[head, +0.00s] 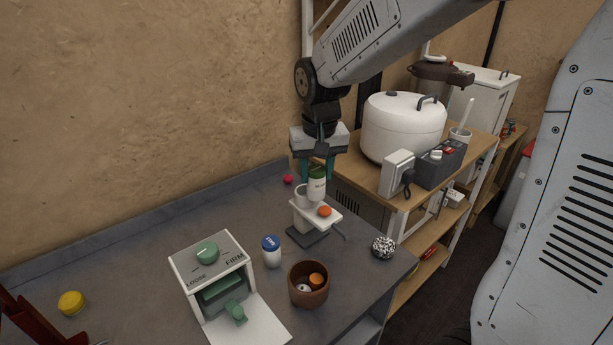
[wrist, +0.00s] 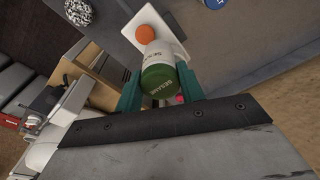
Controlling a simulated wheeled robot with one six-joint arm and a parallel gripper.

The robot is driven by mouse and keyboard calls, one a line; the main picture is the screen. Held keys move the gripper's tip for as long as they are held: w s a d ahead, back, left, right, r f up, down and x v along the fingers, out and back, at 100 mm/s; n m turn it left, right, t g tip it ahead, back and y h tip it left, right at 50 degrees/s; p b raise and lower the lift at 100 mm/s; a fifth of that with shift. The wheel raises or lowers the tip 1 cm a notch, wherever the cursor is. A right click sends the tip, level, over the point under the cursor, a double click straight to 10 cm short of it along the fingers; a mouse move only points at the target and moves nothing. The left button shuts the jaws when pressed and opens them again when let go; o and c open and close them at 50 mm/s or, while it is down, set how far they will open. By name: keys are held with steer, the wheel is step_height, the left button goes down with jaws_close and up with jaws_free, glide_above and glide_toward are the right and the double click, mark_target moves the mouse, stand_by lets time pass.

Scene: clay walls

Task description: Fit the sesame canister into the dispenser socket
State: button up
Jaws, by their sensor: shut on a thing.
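The sesame canister (head: 316,190) is white with a green top and a label. The wrist view shows its green SESAME end (wrist: 160,84) close up. My gripper (head: 317,172) points down and is shut on it, with a teal finger on each side. The dispenser (head: 322,217) is a white stand with an orange button (head: 324,211) and a dark base (head: 308,236). The canister is at the dispenser's upper part, beside a white rounded part (head: 300,194). Its lower end and the socket are hidden, so I cannot tell whether it is seated.
A white box with a green knob (head: 207,252) is in front. A red ball (head: 288,179) lies behind the dispenser.

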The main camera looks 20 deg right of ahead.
steer(key=w, duration=0.4)
steer(key=shift+w+a+f, duration=0.15)
steer(key=shift+a+f, duration=0.15)
steer(key=shift+s+f, duration=0.15)
steer(key=shift+f, duration=0.75)
steer(key=shift+s+f, duration=0.15)
steer(key=shift+f, duration=0.7)
jaws_close()
steer(key=o, duration=0.7)
jaws_free()
steer(key=shift+c, duration=0.2)
steer(key=o, duration=0.4)
steer(key=shift+w+f, duration=0.15)
steer(key=shift+c, duration=0.2)
steer(key=shift+w+r, duration=0.1)
steer(key=shift+r, duration=0.1)
